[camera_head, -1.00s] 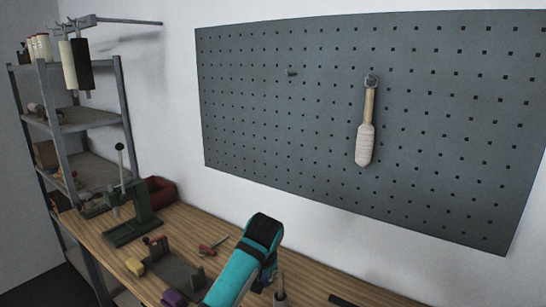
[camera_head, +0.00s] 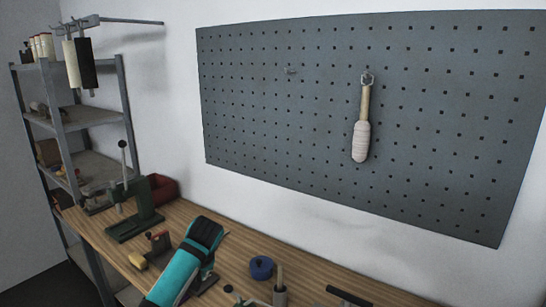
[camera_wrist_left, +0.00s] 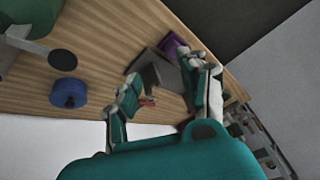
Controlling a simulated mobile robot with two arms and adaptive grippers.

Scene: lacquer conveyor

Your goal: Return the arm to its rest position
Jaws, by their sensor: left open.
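My left arm (camera_head: 183,268), teal with a black band near its upper end, reaches up over the workbench from the bottom of the head view. I cannot make out its fingers there. In the left wrist view my left gripper (camera_wrist_left: 172,77) has its two teal and white fingers spread wide. Nothing is held between them. Beyond the fingers lie a dark grey fixture (camera_wrist_left: 158,76) and a purple item on the wooden bench. My right gripper is in neither view.
The wooden workbench (camera_head: 312,283) carries a green press (camera_head: 143,208), a blue roll (camera_head: 262,267) and a red bin (camera_head: 162,190). A grey shelf rack (camera_head: 95,115) stands left. A wrapped-head tool (camera_head: 361,140) hangs on the pegboard (camera_head: 270,130).

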